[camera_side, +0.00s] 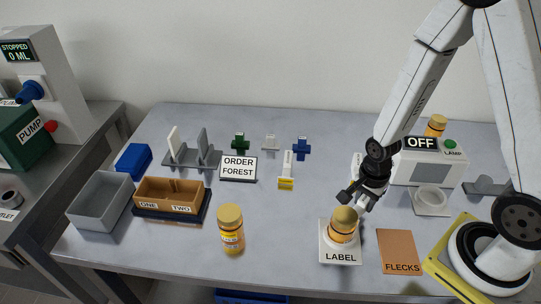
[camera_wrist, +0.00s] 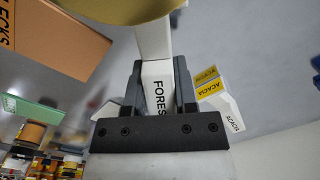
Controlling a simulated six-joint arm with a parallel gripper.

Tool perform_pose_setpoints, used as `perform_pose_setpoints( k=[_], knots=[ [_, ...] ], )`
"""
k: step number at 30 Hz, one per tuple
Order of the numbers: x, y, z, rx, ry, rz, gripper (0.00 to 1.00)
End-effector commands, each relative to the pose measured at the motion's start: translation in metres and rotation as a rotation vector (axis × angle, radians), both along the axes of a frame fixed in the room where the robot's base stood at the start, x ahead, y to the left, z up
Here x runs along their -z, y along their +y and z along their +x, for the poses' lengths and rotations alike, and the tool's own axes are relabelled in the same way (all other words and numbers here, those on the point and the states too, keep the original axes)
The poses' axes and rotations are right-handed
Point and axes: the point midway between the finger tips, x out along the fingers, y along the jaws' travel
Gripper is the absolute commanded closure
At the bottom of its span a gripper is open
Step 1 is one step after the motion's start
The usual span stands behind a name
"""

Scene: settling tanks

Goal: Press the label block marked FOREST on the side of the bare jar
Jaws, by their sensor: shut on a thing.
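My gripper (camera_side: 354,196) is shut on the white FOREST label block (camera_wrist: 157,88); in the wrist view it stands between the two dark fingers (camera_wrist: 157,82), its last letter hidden. The bare jar (camera_side: 342,233), amber with a gold lid, stands upright on the white LABEL pad (camera_side: 340,256). My gripper is just behind and above it at the lid's height. In the wrist view the gold lid (camera_wrist: 100,10) fills the top edge and overlaps the block's far end. I cannot tell whether block and jar touch.
An orange FLECKS card (camera_side: 401,252) lies right of the pad. Another amber jar (camera_side: 231,236) stands to the left. An ORDER FOREST sign (camera_side: 238,168) is behind. A yellow-and-white ACACIA block (camera_wrist: 208,84) shows beside my fingers. The table between the two jars is clear.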

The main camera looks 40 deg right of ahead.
Motion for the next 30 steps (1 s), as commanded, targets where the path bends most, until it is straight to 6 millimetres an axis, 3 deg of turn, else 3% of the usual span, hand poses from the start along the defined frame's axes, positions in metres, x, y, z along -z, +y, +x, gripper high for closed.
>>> perform_pose_setpoints(
  k=[30],
  knots=[
    [-0.0001,0.0067,-0.0006,0.0,0.0,0.0,1.0]
  ],
)
